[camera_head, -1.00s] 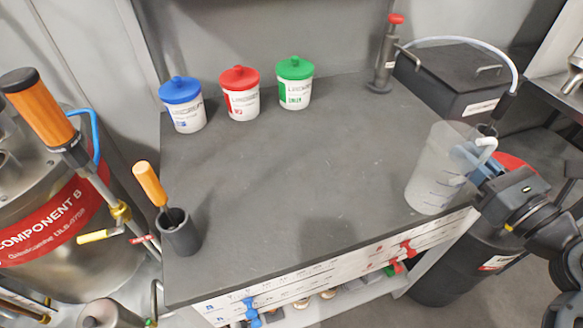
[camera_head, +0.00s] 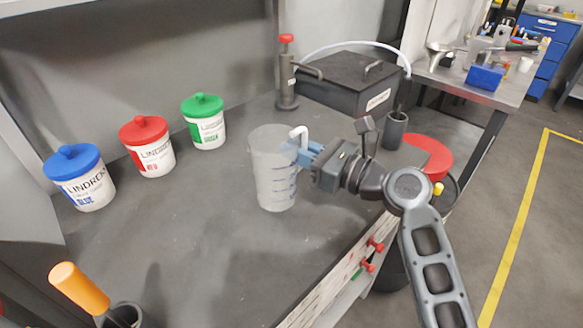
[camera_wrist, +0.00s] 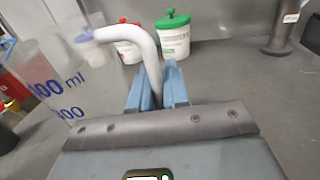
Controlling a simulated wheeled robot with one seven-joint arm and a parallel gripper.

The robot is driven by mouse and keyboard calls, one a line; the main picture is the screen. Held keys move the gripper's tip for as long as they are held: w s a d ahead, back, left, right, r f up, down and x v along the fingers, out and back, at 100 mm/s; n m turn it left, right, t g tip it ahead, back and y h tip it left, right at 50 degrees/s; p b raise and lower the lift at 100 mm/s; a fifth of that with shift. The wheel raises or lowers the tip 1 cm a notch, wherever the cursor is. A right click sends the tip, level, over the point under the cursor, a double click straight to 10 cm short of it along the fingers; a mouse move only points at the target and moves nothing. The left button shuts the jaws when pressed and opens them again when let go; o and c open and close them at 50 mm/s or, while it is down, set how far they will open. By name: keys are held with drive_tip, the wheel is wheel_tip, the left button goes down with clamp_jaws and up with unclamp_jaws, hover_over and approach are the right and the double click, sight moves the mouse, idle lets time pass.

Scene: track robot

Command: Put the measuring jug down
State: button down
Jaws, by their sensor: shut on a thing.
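The measuring jug (camera_head: 272,172) is translucent with blue markings and a white handle. In the head view it is upright at the right part of the grey bench top (camera_head: 190,240); I cannot tell whether its base touches the surface. My gripper (camera_head: 304,152) comes from the right and is shut on the jug's handle. In the wrist view the blue fingers (camera_wrist: 158,88) lie on both sides of the white handle (camera_wrist: 140,42), and the jug's wall (camera_wrist: 50,85) fills the left side.
Blue-lidded (camera_head: 80,178), red-lidded (camera_head: 148,146) and green-lidded (camera_head: 204,122) tubs stand along the back. A red-topped pump (camera_head: 287,75) and a black case (camera_head: 346,84) are behind the jug. An orange-handled tool (camera_head: 80,288) is at the front left. The bench's middle is clear.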

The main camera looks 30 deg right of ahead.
drive_tip(key=shift+w+a+f+b, duration=0.1)
drive_tip(key=shift+w+f+b, duration=0.1)
drive_tip(key=shift+f, duration=0.95)
drive_tip(key=shift+w+a+f+b, duration=0.1)
drive_tip(key=shift+f+b, duration=0.1)
drive_tip(key=shift+f, duration=0.95)
drive_tip(key=shift+f, duration=0.1)
drive_tip(key=c, duration=1.1)
unclamp_jaws()
drive_tip(key=shift+s, duration=0.1)
drive_tip(key=v, duration=1.2)
drive_tip(key=shift+b, duration=0.3)
